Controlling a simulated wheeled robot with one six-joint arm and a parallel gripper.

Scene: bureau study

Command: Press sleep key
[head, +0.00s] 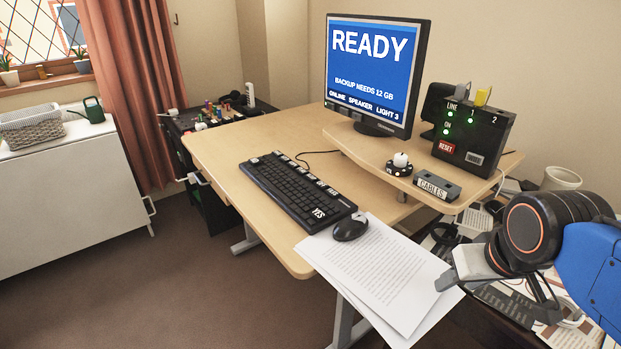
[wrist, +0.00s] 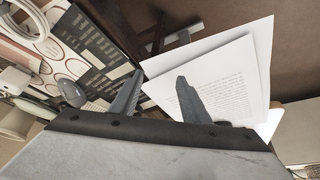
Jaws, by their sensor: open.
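A black keyboard (head: 290,192) lies on the light wooden desk (head: 232,140). White labels run along its far row of keys, and a large key at its near right end reads YES. I cannot make out which key is the sleep key. The monitor (head: 372,72) reads READY on blue, with a backup line and small status words below. My gripper (head: 470,278) is at the right, beyond the desk's front right edge and apart from the keyboard. In the wrist view my gripper (wrist: 158,85) has its fingers spread and empty, with paper sheets beyond; no keyboard shows there.
A mouse (head: 350,227) and paper sheets (head: 385,275) lie between keyboard and gripper; the sheets overhang the edge. Floor (head: 150,270) at left is clear.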

